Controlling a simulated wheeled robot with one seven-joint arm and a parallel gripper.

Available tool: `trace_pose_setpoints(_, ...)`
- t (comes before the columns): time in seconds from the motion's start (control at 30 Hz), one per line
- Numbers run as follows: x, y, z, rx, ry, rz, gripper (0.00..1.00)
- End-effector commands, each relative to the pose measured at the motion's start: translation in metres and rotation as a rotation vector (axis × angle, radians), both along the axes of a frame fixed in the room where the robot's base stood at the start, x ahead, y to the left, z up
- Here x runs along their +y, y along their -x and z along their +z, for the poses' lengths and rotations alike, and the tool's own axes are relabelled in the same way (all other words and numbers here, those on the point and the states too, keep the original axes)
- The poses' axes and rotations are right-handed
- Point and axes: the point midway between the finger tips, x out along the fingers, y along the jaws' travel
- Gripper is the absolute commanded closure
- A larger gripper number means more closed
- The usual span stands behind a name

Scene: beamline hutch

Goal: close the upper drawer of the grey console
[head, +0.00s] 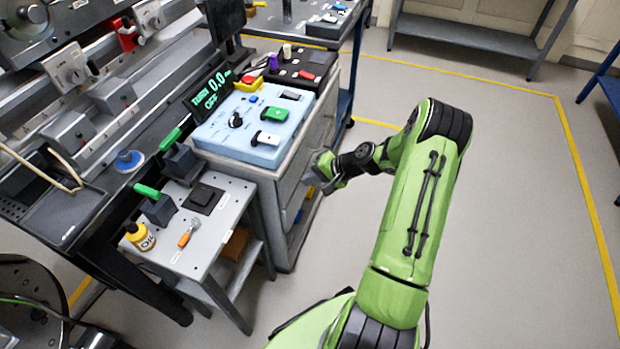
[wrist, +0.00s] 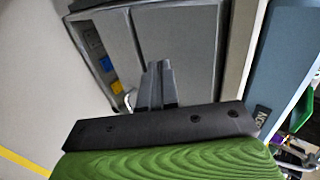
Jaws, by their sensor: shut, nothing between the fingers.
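The grey console (head: 272,172) stands in the middle of the head view, with its drawer fronts facing right. In the wrist view the console lies on its side, its top toward the right. The upper drawer's front (wrist: 180,45) is a broad plain grey panel there. I see no clear gap behind it, so I cannot tell whether it stands slightly out. My gripper (wrist: 158,68) is shut and empty, its fingers pointing at the console's front. In the head view my gripper (head: 317,176) is beside that front. Contact between fingertips and drawer front cannot be told.
Blue and yellow items (wrist: 94,46) show low on the console. A light-blue control panel (head: 250,125) sits on top. The floor to the right is clear.

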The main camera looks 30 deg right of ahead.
Motion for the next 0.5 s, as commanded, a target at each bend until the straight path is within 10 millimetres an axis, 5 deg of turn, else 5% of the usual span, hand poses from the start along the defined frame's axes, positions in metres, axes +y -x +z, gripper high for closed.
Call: trace_pose_setpoints(0.5,-0.044,0.054,0.064,0.003,0.002,-0.003,1.0)
